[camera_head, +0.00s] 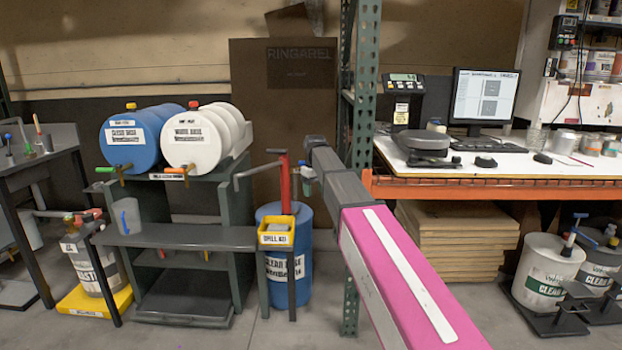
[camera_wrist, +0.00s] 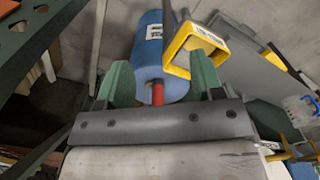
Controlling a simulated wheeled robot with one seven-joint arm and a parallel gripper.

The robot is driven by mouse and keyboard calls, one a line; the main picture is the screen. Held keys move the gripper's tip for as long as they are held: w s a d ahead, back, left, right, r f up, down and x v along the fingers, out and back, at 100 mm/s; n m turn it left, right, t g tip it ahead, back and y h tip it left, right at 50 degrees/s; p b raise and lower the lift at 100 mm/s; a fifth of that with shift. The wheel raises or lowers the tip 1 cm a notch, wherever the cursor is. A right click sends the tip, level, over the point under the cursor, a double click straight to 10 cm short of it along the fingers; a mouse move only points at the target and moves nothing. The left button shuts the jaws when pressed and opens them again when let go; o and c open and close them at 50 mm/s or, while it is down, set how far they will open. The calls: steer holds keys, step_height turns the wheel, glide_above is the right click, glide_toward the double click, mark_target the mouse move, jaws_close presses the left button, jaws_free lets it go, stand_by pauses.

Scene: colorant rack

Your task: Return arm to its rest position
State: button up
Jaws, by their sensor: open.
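My arm, pink with a white stripe, reaches from the bottom right of the head view toward the middle, in front of the green rack post. Its far end is near the red pump (camera_head: 285,185) on the blue drum (camera_head: 285,267). In the wrist view my gripper (camera_wrist: 160,78) shows two green fingers spread apart, with nothing held between them. The blue drum (camera_wrist: 163,52) and the red pump (camera_wrist: 158,93) show beyond the gap between the fingers; I cannot tell the distance. The fingers are not clear in the head view.
The yellow spill kit bin (camera_head: 276,232) is close to the pump and also shows in the wrist view (camera_wrist: 205,50). A green rack post (camera_head: 362,90) and the white-topped workbench (camera_head: 500,162) are at right. Blue (camera_head: 125,142) and white (camera_head: 196,140) barrels lie on the stand at left.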

steer(key=s+d+f+m, duration=0.2)
steer(key=s+d+f, duration=0.4)
steer(key=s+f, duration=0.3)
steer(key=s+d+f+m, duration=0.2)
steer(key=s+d+f, duration=0.3)
steer(key=s+f, duration=0.5)
steer(key=s+d+f+m, duration=0.3)
steer(key=s+d+f, duration=0.3)
steer(key=s+f, duration=0.4)
steer(key=shift+s+d+f, duration=0.25)
steer(key=shift+s+d, duration=0.05)
